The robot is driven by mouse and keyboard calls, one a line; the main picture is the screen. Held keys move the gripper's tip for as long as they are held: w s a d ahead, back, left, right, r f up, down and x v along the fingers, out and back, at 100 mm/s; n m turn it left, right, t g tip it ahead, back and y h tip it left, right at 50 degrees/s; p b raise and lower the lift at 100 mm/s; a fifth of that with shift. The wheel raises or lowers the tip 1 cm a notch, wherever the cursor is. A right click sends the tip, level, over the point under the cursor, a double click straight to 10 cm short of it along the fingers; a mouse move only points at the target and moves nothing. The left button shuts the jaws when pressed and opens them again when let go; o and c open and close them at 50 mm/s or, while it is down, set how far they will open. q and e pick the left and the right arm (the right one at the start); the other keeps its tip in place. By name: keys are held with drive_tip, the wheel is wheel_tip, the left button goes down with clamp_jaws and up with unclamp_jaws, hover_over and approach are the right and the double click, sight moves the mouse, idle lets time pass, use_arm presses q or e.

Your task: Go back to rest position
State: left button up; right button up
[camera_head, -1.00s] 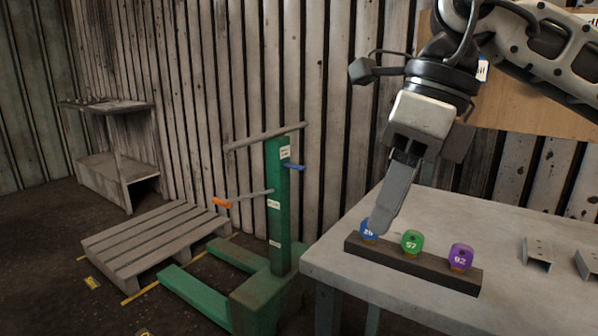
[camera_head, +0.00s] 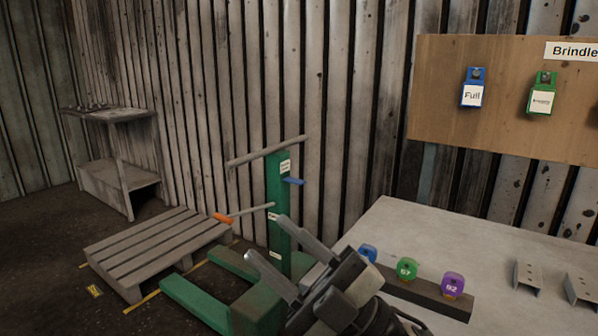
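My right gripper (camera_head: 267,238) is low in the middle of the head view, in front of the table's left edge. Its two fingers point up and to the left, stand apart, and hold nothing. It overlaps the green jack's base in the picture. My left gripper is not in view. On the grey table (camera_head: 385,222) a dark bar (camera_head: 425,293) carries a blue numbered piece (camera_head: 368,253), a green one (camera_head: 406,268) marked 57 and a purple one (camera_head: 453,285) marked 92. My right gripper hides part of the bar's left end.
A green jack (camera_head: 279,198) and a wooden pallet (camera_head: 160,246) stand on the floor at left. A shelf (camera_head: 118,165) stands behind. Metal brackets (camera_head: 528,275) lie on the table's right. A board (camera_head: 500,120) with blue (camera_head: 472,93) and green tags (camera_head: 542,97) hangs behind.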

drive_tip(key=w+d+f+m+t+h+p, duration=0.1)
drive_tip(key=d+f+m+t+h, duration=0.3)
drive_tip(key=m, duration=0.3)
drive_tip(key=w+d+f+m+t+h, duration=0.1)
drive_tip(key=w+f+m+t+h, duration=0.1)
drive_tip(key=f+m+t+h, duration=0.4)
drive_tip(key=s+d+f+m+g+h, duration=0.2)
drive_tip(key=s+d+f+m+h, duration=0.1)
drive_tip(key=f, duration=0.4)
drive_tip(key=s+d+f+m+g+h+p, duration=0.1)
drive_tip(key=s+d+f+m+g+h, duration=0.2)
drive_tip(key=s+f, duration=0.3)
drive_tip(key=s+d+f+m+g+h+p, duration=0.1)
drive_tip(key=s+d+f+m+h, duration=0.3)
drive_tip(key=f, duration=0.5)
drive_tip(key=shift+s+d+f+m+g, duration=0.15)
drive_tip(key=shift+s+d+m+g, duration=0.25)
drive_tip(key=shift+m+g, duration=0.4)
